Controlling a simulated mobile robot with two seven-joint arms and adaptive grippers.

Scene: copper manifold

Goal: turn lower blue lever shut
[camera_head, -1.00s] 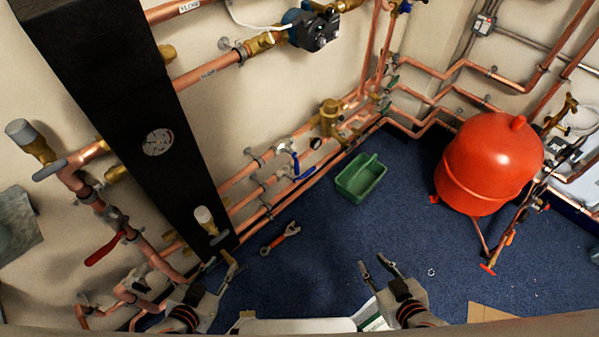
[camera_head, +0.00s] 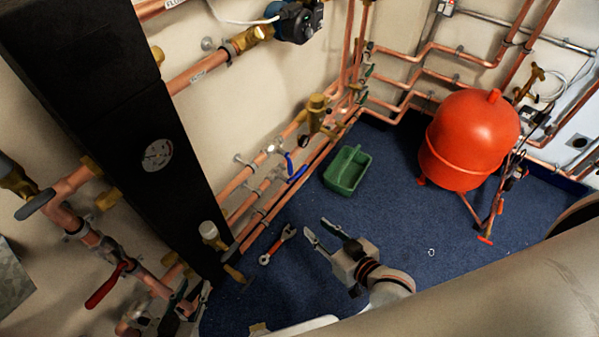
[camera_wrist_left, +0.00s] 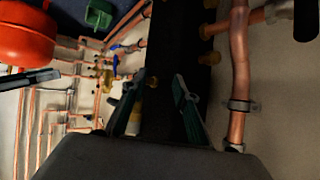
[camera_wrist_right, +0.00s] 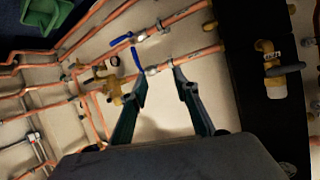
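Two blue levers sit on the copper pipes along the wall in the head view: the upper one (camera_head: 289,162) and the lower one (camera_head: 298,174), close together. Blue levers also show in the right wrist view, one (camera_wrist_right: 137,58) just beyond the fingertips; small blue parts (camera_wrist_left: 116,65) show in the left wrist view. My right gripper (camera_head: 319,231) is open and empty, below and right of the levers in the head view, apart from them. My left gripper (camera_head: 189,292) is open and empty at the lower left, far from the levers, near the black column's foot.
A black column (camera_head: 100,110) with a gauge stands left of the levers. A green tray (camera_head: 347,170) and a red-handled wrench (camera_head: 277,244) lie on the blue floor. A red tank (camera_head: 468,140) stands at right. A red lever (camera_head: 106,285) is on the left pipes.

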